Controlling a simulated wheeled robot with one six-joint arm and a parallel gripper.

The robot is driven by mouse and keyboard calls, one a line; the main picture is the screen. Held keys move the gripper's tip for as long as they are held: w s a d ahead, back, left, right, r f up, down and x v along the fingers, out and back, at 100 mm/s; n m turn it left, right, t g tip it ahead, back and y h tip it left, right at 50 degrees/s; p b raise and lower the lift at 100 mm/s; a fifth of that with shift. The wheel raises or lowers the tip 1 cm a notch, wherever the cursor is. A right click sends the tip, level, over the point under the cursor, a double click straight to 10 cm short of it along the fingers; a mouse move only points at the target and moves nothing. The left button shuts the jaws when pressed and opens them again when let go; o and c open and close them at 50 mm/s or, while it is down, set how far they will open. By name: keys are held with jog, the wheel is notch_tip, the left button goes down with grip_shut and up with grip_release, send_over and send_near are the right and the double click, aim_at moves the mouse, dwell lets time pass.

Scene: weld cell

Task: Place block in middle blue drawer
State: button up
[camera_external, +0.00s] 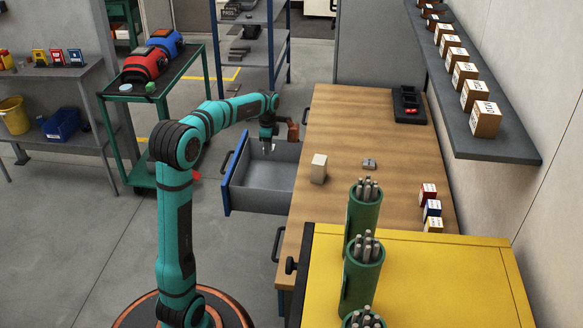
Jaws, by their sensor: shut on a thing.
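The blue-fronted drawer (232,172) is pulled out from the left side of the wooden workbench (385,165). Its grey inside looks empty where I can see it. My gripper (268,150) points down above the back part of this open drawer, near the bench edge. It is shut on a small block, which is hard to make out between the fingers at this size. An orange-brown piece (293,131) shows just right of my gripper; I cannot tell whether it is attached. A beige block (319,168) stands upright on the bench, right of the drawer.
A small grey part (369,164) and a black tray (408,104) lie on the bench. Green rod holders (362,272) stand near the yellow cabinet top (430,275). Small coloured boxes (432,208) sit at the right edge. A shelf of cartons (486,118) hangs above.

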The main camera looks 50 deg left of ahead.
aim_at(269, 172)
jog(key=shift+f, duration=5.35)
jog(key=o, duration=1.1)
jog(key=shift+f, duration=0.1)
jog(key=shift+c, duration=0.2)
notch_tip(269, 172, up, 12)
jog(key=shift+r, duration=0.15)
